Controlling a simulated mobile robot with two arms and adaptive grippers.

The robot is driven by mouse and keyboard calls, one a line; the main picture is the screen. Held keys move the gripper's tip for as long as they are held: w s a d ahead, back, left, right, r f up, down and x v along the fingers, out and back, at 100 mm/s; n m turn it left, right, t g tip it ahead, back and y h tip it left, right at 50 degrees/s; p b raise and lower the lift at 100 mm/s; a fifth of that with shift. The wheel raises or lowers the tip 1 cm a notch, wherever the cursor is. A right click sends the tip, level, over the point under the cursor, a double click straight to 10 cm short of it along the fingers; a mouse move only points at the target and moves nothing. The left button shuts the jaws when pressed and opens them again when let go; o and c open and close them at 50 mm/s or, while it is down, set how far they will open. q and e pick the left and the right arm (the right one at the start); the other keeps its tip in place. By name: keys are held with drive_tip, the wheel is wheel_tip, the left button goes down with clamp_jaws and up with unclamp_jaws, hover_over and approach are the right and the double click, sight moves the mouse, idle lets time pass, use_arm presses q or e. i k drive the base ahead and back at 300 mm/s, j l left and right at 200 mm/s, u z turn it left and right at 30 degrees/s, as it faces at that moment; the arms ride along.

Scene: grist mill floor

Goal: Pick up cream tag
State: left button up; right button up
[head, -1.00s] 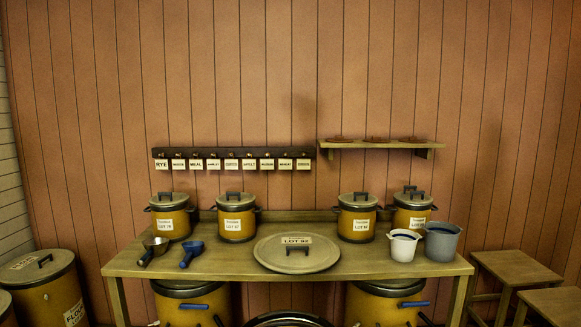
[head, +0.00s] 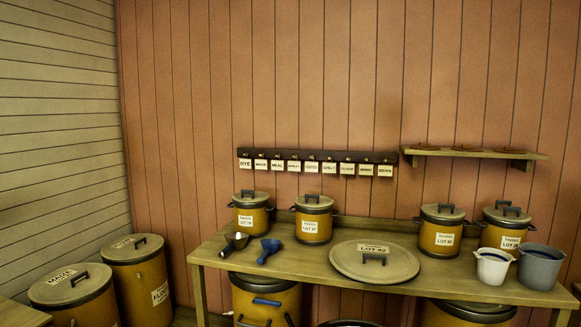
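Several small cream tags (head: 309,167) with dark lettering hang in a row from a dark peg rail (head: 317,155) on the wall above the table. The leftmost tag reads RYE (head: 245,164), another reads MEAL (head: 277,166), and the rightmost reads BRAN (head: 386,171). The other words are hard to read. All these tags look much the same cream colour, so I cannot tell one apart by colour. Neither of my grippers is in view.
The wooden table (head: 215,262) bears several lidded crocks, a scoop (head: 236,242), a blue tool (head: 269,250), a large round lid (head: 374,262) and two pails (head: 540,266). Bins stand below and at left (head: 139,275). A small shelf (head: 475,153) is right of the rail.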

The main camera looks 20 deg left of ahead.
sight(246, 163)
drive_tip(key=i+j+z, duration=0.1)
drive_tip(key=i+j, duration=0.2)
drive_tip(key=i+j+z, duration=0.15)
drive_tip(key=i+j, duration=0.2)
drive_tip(key=j, duration=0.15)
drive_tip(key=i+j+z, duration=0.1)
drive_tip(key=i+j, duration=0.15)
drive_tip(key=j, duration=0.15)
drive_tip(key=i+j+z, duration=0.15)
drive_tip(key=i+j, duration=0.15)
drive_tip(key=j, duration=0.2)
